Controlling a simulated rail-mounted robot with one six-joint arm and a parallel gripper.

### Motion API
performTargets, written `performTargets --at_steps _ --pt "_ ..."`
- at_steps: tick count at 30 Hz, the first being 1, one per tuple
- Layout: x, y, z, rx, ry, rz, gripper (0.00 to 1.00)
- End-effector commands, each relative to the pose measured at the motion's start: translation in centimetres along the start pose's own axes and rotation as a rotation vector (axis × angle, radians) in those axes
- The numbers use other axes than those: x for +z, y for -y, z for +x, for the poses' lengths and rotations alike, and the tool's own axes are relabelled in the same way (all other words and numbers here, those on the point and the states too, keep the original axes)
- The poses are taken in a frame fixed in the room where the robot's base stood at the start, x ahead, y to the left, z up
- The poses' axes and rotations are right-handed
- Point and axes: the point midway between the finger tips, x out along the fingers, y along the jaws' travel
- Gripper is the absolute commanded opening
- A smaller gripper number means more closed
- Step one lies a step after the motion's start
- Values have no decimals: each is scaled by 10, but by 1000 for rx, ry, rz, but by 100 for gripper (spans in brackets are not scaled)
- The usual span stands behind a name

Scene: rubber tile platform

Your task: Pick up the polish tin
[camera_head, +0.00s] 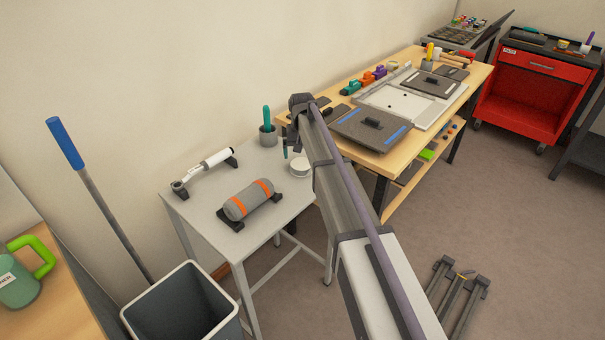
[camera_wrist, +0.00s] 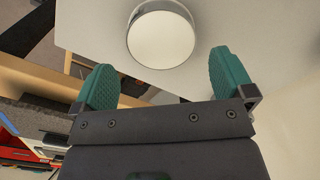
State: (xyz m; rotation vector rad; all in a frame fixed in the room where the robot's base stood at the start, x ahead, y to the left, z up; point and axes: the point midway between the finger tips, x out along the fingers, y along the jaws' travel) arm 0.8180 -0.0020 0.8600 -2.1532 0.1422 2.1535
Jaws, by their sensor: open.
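The polish tin (camera_head: 300,168) appears to be the small round white-topped tin near the right edge of the small grey table (camera_head: 205,217) in the head view. In the wrist view the tin (camera_wrist: 162,39) shows its round pale lid and shiny metal rim, at the top middle. My gripper (camera_wrist: 164,78) is open and empty, its two green fingers apart. The tin lies beyond the fingertips, roughly in line with the space between them. In the head view my arm hides much of the gripper, and one green finger (camera_head: 285,149) shows close by the tin.
On the grey table a grey roll with orange bands (camera_head: 249,199) rests on a stand. A white-and-grey tube tool (camera_head: 205,168) lies behind it. A grey cup (camera_head: 268,136) with a teal-handled item stands behind the tin. A wooden workbench (camera_head: 385,165) adjoins at right.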

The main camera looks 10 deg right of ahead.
Motion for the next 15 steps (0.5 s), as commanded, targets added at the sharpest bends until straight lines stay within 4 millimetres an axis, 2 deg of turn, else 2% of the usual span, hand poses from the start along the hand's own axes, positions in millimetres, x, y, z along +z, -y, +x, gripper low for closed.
performTargets --at_steps 2,9,15 --pt "0 0 6 0 0 0 100" --pt "0 2 51 0 0 0 100" --pt "0 2 49 0 0 0 100"
